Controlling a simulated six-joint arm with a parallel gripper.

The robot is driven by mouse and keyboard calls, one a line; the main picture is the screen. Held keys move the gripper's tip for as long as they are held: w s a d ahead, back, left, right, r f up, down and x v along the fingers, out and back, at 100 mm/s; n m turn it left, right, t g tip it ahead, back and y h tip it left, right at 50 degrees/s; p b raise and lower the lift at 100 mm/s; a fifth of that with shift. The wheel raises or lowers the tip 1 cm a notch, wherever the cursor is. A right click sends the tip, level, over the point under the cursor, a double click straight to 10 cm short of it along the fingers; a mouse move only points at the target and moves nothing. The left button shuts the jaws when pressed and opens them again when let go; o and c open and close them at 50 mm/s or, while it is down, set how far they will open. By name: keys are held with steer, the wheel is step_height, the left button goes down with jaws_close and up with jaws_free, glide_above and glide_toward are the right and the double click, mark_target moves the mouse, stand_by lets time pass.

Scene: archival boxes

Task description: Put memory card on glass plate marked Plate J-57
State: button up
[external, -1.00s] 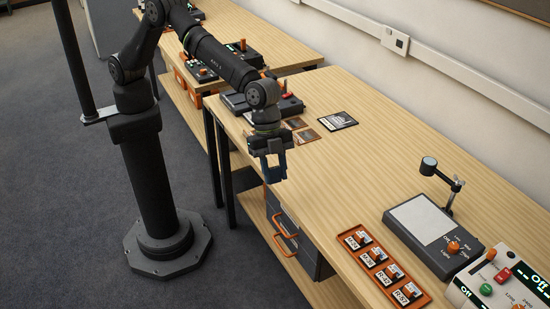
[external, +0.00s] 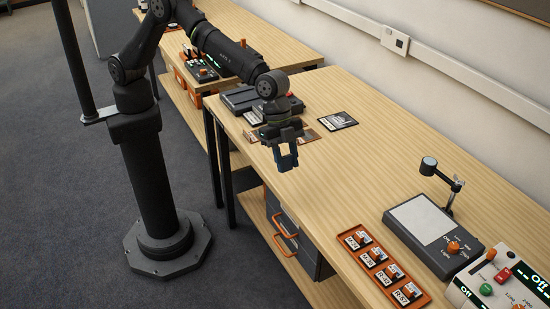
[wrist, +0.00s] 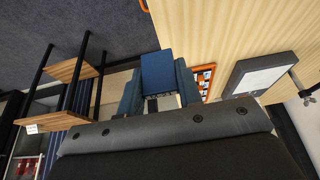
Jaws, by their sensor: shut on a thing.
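My gripper (external: 287,163) is over the near bench, left of its middle, pointing down. In the wrist view my gripper (wrist: 159,90) is shut on a flat blue piece (wrist: 158,72), which I take to be the memory card. A dark plate with a pale print (external: 337,121) lies flat on the bench beyond the gripper. Brownish plates (external: 308,135) lie beside it, partly hidden by the gripper. The marking J-57 cannot be read on any of them.
An orange tray (external: 349,252) with several labelled small pieces stands at the front right. Beside it are a light box (external: 397,230) with a lamp arm and a control box (external: 465,295) with buttons. A dark device (external: 240,100) sits behind my gripper. The bench middle is clear.

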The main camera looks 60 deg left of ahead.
steer(key=w+a+n+t, duration=0.2)
steer(key=w+a+n, duration=0.3)
steer(key=w+a, duration=0.85)
steer(key=n+t+y, duration=0.1)
steer(key=n, duration=0.3)
glide_above(331, 120)
steer(key=s, duration=0.2)
steer(key=f, duration=0.4)
steer(key=a+f, duration=0.1)
steer(key=f, duration=0.1)
steer(key=shift+w, duration=0.2)
steer(key=shift+w+a+f, duration=0.15)
steer(key=shift+w+f, duration=0.15)
steer(key=shift+f, duration=1.85)
steer(key=shift+f, duration=0.2)
steer(key=o, duration=1)
steer(key=shift+c, duration=0.2)
